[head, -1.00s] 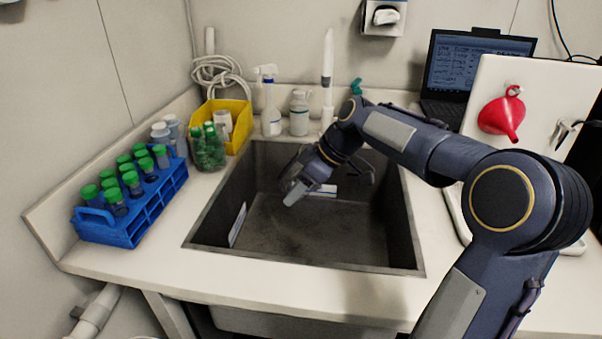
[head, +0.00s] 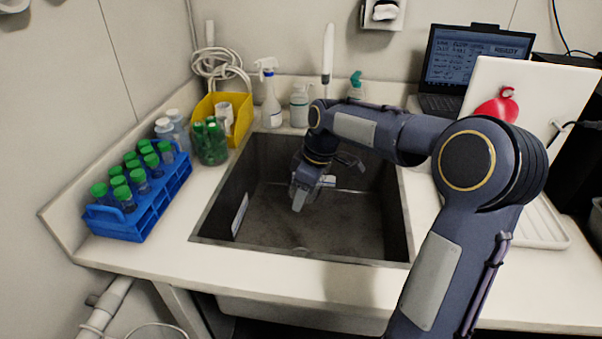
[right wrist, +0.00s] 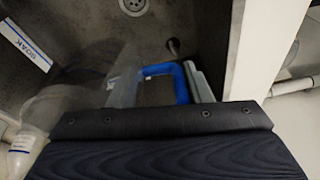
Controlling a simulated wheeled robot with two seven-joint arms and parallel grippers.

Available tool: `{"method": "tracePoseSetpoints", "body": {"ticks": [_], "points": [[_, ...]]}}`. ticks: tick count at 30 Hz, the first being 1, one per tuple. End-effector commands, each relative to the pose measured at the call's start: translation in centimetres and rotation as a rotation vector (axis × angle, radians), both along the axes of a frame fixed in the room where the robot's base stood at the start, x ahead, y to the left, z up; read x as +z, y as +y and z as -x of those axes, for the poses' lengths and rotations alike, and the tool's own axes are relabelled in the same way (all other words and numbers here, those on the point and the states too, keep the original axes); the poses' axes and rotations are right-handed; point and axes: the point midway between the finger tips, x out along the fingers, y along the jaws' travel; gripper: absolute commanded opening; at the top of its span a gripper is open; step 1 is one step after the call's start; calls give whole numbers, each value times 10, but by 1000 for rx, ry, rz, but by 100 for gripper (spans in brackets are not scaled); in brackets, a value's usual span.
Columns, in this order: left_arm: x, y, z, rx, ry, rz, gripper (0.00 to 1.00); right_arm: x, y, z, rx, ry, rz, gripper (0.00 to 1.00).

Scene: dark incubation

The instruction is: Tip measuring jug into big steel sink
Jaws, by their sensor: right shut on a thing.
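The big steel sink (head: 300,225) is set into the white counter at the middle of the head view. My right gripper (head: 299,200) is inside the sink's outline, pointing down. In the right wrist view, the right gripper (right wrist: 163,85) is shut on the blue handle (right wrist: 160,70) of the measuring jug. The jug's clear body (right wrist: 70,105) shows faintly at the left of the fingers. Its rim and exact tilt are hard to make out, and I cannot tell whether it holds liquid. In the head view I cannot make out the jug. My left gripper is not in view.
A blue rack (head: 150,205) of green-capped tubes stands left of the sink. A yellow bin (head: 240,118), a spray bottle (head: 270,100) and a white bottle (head: 299,105) stand behind it.

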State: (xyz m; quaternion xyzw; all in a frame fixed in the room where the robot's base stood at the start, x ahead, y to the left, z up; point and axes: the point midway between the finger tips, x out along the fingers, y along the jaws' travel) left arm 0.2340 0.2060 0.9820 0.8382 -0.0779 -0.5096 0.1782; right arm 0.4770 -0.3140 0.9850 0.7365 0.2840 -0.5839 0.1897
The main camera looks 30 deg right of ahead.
Motion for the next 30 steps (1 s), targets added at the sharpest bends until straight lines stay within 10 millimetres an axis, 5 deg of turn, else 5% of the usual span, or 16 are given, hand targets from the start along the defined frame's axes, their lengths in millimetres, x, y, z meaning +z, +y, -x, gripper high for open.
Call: {"method": "tracePoseSetpoints", "body": {"ticks": [15,30], "points": [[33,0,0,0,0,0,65,-9,-6,6,4,139,169,11],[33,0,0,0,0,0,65,-13,-9,7,0,157,196,11]]}}
